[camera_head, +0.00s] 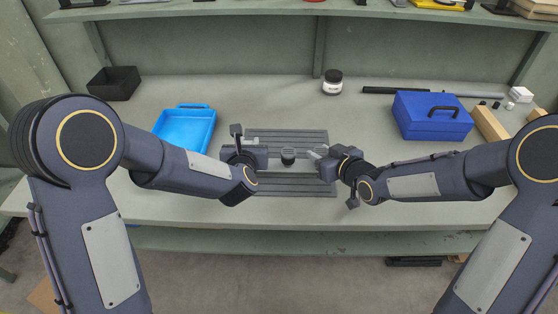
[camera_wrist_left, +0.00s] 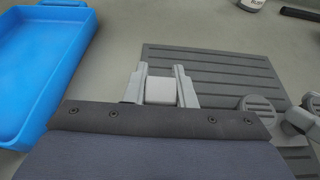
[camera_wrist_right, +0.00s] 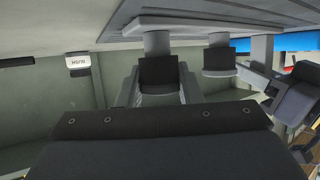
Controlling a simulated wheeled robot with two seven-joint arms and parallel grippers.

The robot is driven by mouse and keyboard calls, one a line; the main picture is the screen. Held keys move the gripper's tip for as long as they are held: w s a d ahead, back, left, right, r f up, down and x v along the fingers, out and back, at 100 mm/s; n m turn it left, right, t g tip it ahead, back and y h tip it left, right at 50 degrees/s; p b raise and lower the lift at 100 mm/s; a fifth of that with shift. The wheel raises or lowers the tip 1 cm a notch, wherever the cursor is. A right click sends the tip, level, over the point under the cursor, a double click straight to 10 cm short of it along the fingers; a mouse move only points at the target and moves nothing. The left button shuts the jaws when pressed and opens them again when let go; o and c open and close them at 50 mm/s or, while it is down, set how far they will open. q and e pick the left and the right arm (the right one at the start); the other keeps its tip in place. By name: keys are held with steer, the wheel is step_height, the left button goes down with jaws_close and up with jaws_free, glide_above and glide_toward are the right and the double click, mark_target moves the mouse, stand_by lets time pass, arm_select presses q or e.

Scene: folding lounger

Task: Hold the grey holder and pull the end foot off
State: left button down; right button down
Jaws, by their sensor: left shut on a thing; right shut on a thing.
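A dark grey ribbed slab (camera_head: 290,188) lies on the bench; it also shows in the left wrist view (camera_wrist_left: 205,65). My left gripper (camera_head: 264,149) is shut on a pale grey block, the holder (camera_wrist_left: 160,91), at the slab's left part. A dark round foot with a ribbed top (camera_head: 288,154) stands in the middle, between the grippers and apart from both. My right gripper (camera_head: 318,153) is shut on another dark foot (camera_wrist_right: 158,72), the end one, on a grey post below the slab's edge in the right wrist view. That post appears joined to the foot. The head view hides most of this foot.
A blue tray (camera_head: 172,138) stands left of the slab, with a black bin (camera_head: 114,83) behind it. A blue toolbox (camera_head: 432,117) and wooden blocks (camera_head: 490,125) are at the right. A jar (camera_head: 332,82) stands behind the slab. The bench front (camera_head: 290,212) is clear.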

mark_target(322, 152)
arm_select(q)
steer(key=shift+s+f, duration=0.15)
steer(key=shift+f, duration=0.25)
arm_select(e)
steer(key=shift+r, duration=0.1)
steer(key=shift+r, duration=2.65)
arm_select(q)
steer(key=c, duration=1.1)
jaws_free()
steer(key=shift+r, duration=0.1)
steer(key=shift+c, duration=0.2)
arm_select(e)
steer(key=shift+w, duration=0.1)
arm_select(q)
steer(key=shift+r, duration=0.15)
steer(key=shift+v, duration=1.5)
arm_select(e)
steer(key=shift+f, duration=0.3)
arm_select(q)
steer(key=shift+b+v, duration=0.45)
steer(key=shift+v, duration=2.4)
arm_select(e)
steer(key=shift+f, duration=0.25)
